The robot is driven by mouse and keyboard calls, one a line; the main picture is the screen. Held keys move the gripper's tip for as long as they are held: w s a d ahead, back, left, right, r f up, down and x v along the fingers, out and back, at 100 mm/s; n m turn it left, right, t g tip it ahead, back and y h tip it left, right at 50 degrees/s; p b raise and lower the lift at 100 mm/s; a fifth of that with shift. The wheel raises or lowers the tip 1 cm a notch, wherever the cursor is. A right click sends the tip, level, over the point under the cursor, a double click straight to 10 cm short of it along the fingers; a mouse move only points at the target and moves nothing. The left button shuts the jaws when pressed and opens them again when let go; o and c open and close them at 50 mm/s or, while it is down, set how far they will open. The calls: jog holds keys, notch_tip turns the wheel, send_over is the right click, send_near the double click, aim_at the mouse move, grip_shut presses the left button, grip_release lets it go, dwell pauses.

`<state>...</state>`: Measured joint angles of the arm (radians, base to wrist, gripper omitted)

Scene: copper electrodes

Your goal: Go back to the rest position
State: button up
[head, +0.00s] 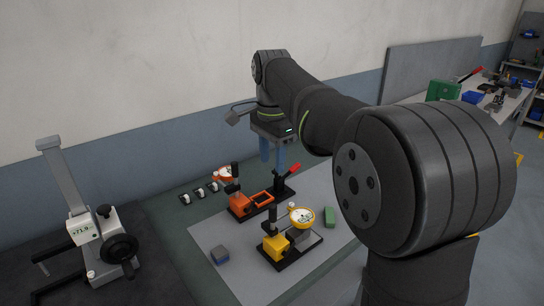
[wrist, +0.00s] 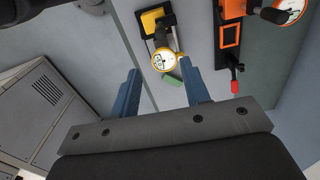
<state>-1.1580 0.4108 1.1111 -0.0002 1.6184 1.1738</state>
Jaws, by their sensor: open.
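My gripper (head: 273,160) is open, with two blue fingers pointing down and nothing between them. It hangs above the back of the bench, over the area of the orange fixture (head: 240,205) with its red-handled lever. In the wrist view, my gripper (wrist: 162,74) shows its two fingers apart, with the bench below. Several small electrode-like pieces (head: 199,193) stand in a row left of the orange fixture. A yellow fixture (head: 277,246) with a round dial stands in front of it.
A measuring stand (head: 104,242) with a display and black knob is at the left. The wall (head: 130,120) is behind. Another cluttered bench (head: 505,112) is at the right.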

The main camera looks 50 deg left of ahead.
aim_at(273, 206)
dwell(0.4)
notch_tip(273, 206, down, 18)
jog(key=shift+r, duration=0.2)
dwell(0.4)
jog(key=shift+f, duration=0.2)
jog(key=shift+r+n, duration=0.2)
jog(key=shift+n, duration=0.6)
jog(key=n, duration=0.6)
jog(key=shift+d, duration=0.1)
jog(key=n, duration=0.4)
jog(key=shift+w+n, duration=0.1)
jog(key=shift+n, duration=2.1)
dwell(1.9)
